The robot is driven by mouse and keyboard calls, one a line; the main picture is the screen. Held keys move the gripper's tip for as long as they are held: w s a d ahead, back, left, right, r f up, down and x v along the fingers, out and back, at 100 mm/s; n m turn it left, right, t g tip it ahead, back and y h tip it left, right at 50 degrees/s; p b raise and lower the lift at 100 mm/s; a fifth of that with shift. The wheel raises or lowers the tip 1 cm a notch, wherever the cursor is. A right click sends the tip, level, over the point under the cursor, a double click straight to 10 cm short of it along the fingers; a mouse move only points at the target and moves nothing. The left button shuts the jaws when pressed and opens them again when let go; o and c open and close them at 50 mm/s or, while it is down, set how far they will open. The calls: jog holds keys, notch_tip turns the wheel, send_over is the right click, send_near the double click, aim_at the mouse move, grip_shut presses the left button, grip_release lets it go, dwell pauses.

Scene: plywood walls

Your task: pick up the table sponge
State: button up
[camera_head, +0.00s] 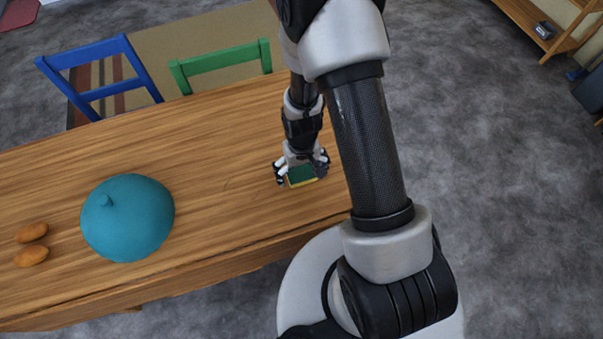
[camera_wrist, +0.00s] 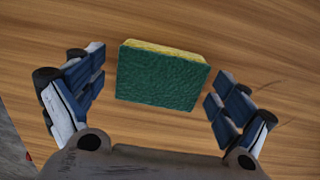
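The sponge (camera_head: 302,176) is green on one face with a yellow layer. It is at the right end of the wooden table (camera_head: 230,190) in the head view. In the wrist view the sponge (camera_wrist: 162,76) lies between the two finger lines, a little beyond the fingertips' middle. My gripper (camera_head: 301,172) is just over it, pointing down. In the wrist view my gripper (camera_wrist: 158,92) is open, with a finger on each side and a gap between each finger and the sponge. The gripper covers part of the sponge in the head view.
A teal domed object (camera_head: 128,218) stands on the table to the left. Two brown oval items (camera_head: 31,245) lie at the far left. A blue chair (camera_head: 100,75) and a green chair (camera_head: 220,62) stand behind the table. The tabletop between the teal object and the sponge is clear.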

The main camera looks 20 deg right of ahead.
aim_at(301, 172)
jog(key=c, duration=0.9)
jog(key=shift+c, duration=0.2)
jog(key=shift+r, duration=0.15)
notch_tip(301, 172, up, 20)
jog(key=p, duration=0.6)
jog(key=shift+p, duration=0.3)
